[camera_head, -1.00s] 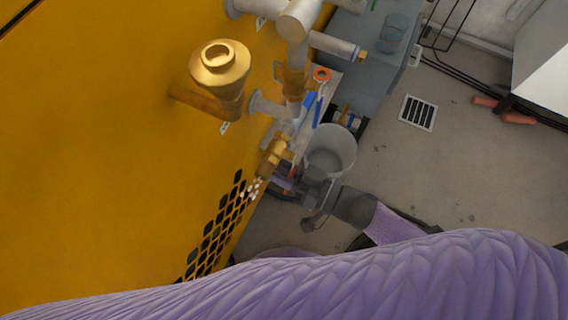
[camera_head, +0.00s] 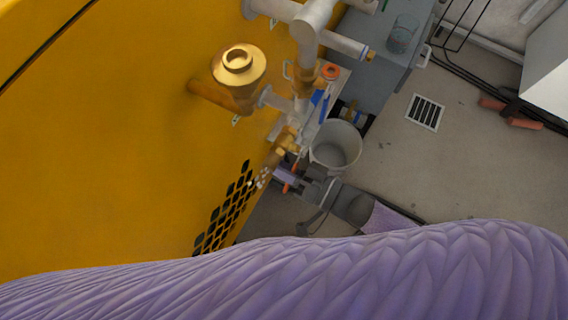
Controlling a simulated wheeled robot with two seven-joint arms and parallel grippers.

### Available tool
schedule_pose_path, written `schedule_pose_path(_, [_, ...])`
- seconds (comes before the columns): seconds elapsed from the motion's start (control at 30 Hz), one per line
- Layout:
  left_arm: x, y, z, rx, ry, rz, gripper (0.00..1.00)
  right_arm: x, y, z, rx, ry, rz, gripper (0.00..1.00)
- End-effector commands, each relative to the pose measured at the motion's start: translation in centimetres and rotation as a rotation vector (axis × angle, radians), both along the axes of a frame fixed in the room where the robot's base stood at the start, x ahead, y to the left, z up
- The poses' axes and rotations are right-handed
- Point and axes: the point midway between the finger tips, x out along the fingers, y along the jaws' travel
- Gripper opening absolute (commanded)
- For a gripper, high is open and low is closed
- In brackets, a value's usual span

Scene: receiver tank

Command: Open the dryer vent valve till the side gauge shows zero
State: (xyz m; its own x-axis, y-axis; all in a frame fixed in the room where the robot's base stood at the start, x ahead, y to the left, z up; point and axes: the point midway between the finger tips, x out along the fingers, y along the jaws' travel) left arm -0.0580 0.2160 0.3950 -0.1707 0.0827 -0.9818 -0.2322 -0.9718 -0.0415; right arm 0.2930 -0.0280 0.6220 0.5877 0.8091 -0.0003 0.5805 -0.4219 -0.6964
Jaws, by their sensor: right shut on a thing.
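My right gripper (camera_head: 286,176) is low beside the yellow cabinet, at the lower end of the brass valve fitting (camera_head: 286,141). It is shut on a small orange part, which looks like the valve's handle; the fingers hide most of it. I cannot tell how far the valve is turned. No gauge face can be read in this view. My left gripper is not in view.
The yellow cabinet (camera_head: 100,150) fills the left, with a brass round fitting (camera_head: 238,66) and grey pipes (camera_head: 312,25). A grey bucket (camera_head: 335,146) stands close behind my gripper. A glass jar (camera_head: 402,33) is on the grey bench. A floor drain (camera_head: 425,112) lies right.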

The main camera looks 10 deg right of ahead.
Motion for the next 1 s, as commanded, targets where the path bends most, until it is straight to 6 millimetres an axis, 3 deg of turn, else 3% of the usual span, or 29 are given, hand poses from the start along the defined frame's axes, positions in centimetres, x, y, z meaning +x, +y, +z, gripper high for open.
schedule_pose_path(0.1, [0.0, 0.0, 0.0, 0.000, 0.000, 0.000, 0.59, 0.0, 0.0, -0.1, -0.001, 0.001, 0.000, 0.00])
schedule_pose_path(0.13, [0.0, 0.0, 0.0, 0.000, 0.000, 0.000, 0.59, 0.0, 0.0, -0.1, -0.001, 0.001, 0.000, 0.27])
schedule_pose_path(0.3, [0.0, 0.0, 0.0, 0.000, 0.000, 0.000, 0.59, 0.0, 0.0, 0.0, -0.002, 0.000, 0.000, 0.60])
schedule_pose_path(0.67, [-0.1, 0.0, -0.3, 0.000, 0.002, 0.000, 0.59, 0.1, -0.1, -0.2, -0.014, -0.021, -0.001, 0.60])
schedule_pose_path(0.77, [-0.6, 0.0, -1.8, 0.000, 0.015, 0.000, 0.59, 0.5, -0.4, -1.3, -0.092, -0.127, -0.003, 0.60])
schedule_pose_path(0.97, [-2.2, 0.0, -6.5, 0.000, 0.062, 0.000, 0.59, 2.3, -1.8, -3.0, -0.369, -0.502, -0.002, 0.60])
schedule_pose_path(1.0, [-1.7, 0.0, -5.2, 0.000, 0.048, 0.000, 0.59, 1.7, -2.6, -1.8, -0.376, -0.506, 0.000, 0.60])
